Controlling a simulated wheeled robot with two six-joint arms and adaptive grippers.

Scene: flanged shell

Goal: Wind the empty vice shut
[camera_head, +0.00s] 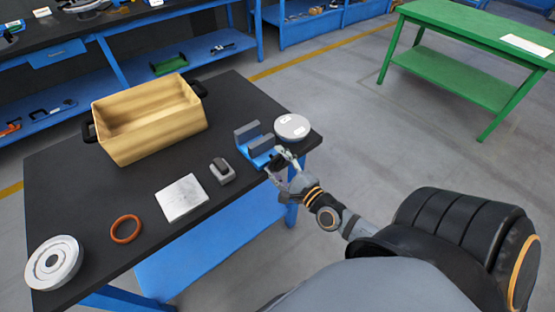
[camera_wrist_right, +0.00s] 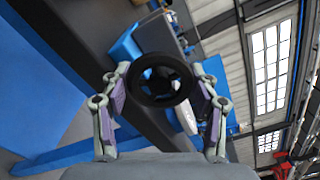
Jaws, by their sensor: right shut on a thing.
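The vice (camera_head: 262,150) is blue with two grey jaws and stands at the right edge of the dark workbench (camera_head: 95,190). Its jaws are apart with nothing visible between them. My right gripper (camera_head: 278,166) is at the vice's near end. In the right wrist view a black handwheel (camera_wrist_right: 160,80) of the vice sits between the fingers of my right gripper (camera_wrist_right: 162,92), which is shut on it. The blue vice body (camera_wrist_right: 126,46) shows behind the wheel. My left gripper is not in view.
A pale round lidded part (camera_head: 292,126) stands close to the vice's right. A grey block (camera_head: 222,172), a metal plate (camera_head: 182,198), an orange ring (camera_head: 126,229), a flanged disc (camera_head: 53,262) and a wooden-looking bin (camera_head: 150,122) are also on the bench. A green table (camera_head: 480,25) stands apart.

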